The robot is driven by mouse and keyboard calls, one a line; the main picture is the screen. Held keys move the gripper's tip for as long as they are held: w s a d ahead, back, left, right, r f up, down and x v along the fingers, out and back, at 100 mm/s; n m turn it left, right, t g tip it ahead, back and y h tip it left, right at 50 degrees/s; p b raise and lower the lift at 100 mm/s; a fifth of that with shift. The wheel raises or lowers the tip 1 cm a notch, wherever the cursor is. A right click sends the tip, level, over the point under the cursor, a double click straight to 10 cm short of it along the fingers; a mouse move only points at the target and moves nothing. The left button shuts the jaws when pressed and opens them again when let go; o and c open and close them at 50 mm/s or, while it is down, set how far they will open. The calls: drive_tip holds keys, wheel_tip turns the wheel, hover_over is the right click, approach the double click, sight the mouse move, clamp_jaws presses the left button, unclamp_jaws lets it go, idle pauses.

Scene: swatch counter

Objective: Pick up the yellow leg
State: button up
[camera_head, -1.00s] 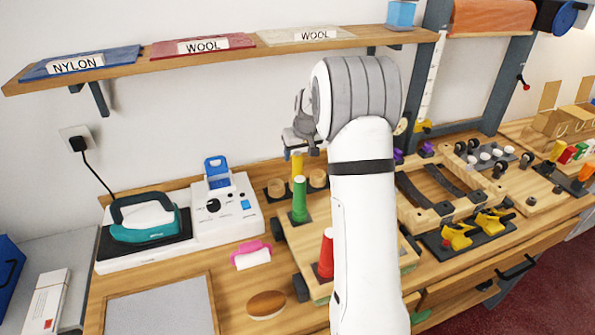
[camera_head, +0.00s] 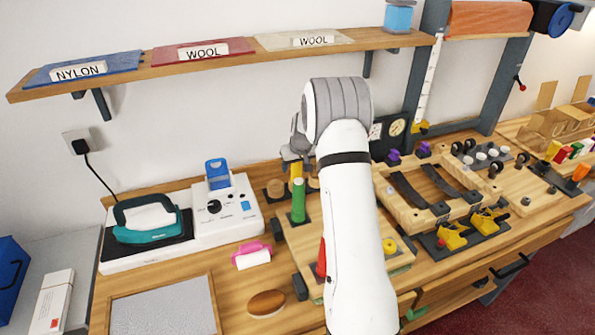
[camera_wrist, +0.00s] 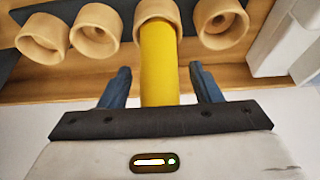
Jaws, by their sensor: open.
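The yellow leg (camera_head: 296,171) stands upright behind the green leg, its upper part hidden by my gripper. In the wrist view the yellow leg (camera_wrist: 160,58) runs between my two dark fingers, with its far end at a wooden ring (camera_wrist: 158,10). My gripper (camera_wrist: 161,76) is open, with a finger on each side of the leg and visible gaps between. In the head view my gripper (camera_head: 296,158) is at the top of the leg.
A green leg (camera_head: 298,200) stands just in front, and a red leg (camera_head: 321,258) is partly hidden by my arm. Other wooden rings (camera_wrist: 96,28) flank the yellow leg. A white machine (camera_head: 225,210) and an iron (camera_head: 147,218) stand to the left.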

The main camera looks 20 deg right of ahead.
drive_tip(key=shift+c, duration=0.4)
drive_tip(key=c, duration=1)
drive_tip(key=shift+r, duration=0.15)
wheel_tip(320, 180, up, 10)
drive_tip(key=shift+f+b, duration=0.1)
drive_tip(key=shift+b, duration=1)
